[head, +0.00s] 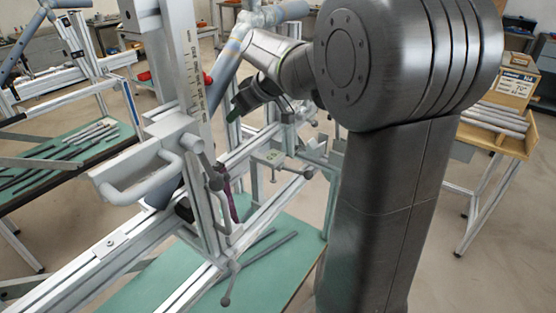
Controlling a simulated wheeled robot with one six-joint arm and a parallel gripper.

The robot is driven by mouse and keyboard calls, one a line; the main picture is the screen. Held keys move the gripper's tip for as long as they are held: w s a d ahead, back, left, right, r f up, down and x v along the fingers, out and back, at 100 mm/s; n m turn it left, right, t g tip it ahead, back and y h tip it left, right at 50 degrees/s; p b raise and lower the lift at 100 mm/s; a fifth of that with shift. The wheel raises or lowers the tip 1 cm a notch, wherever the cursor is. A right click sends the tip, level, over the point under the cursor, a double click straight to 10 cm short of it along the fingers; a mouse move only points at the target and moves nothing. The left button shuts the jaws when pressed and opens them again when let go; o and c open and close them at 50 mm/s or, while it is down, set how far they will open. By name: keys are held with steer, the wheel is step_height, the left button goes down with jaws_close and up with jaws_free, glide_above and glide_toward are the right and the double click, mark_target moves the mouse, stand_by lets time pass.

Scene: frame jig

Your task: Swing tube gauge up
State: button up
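A frame jig of pale aluminium rails (110,243) runs diagonally across the picture. A grey upright with a ruled scale (192,75) stands on it at left of centre. A grey bracket with a looped handle (140,190) sticks out left from this upright. No part is clearly marked as the tube gauge, so I cannot tell which one it is. A blue-grey bicycle tube (232,52) slants behind the upright. My gripper (243,101) is dark, beside this tube and right of the scale. Its fingertips are small and partly hidden; contact and opening are unclear.
A small plate with a lever (272,157) and ball-ended handles (228,288) stick out from the jig. Below is a green bench top (268,268) with dark rods. A wooden tray of tubes (495,118) stands at right. Another jig stands at left.

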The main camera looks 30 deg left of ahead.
steer(key=p+v, duration=0.1)
steer(key=v, duration=0.6)
stand_by(0.3)
steer(key=shift+a+f, duration=0.1)
steer(key=b+x, duration=0.1)
steer(key=x, duration=0.5)
steer(key=shift+a+f, duration=0.3)
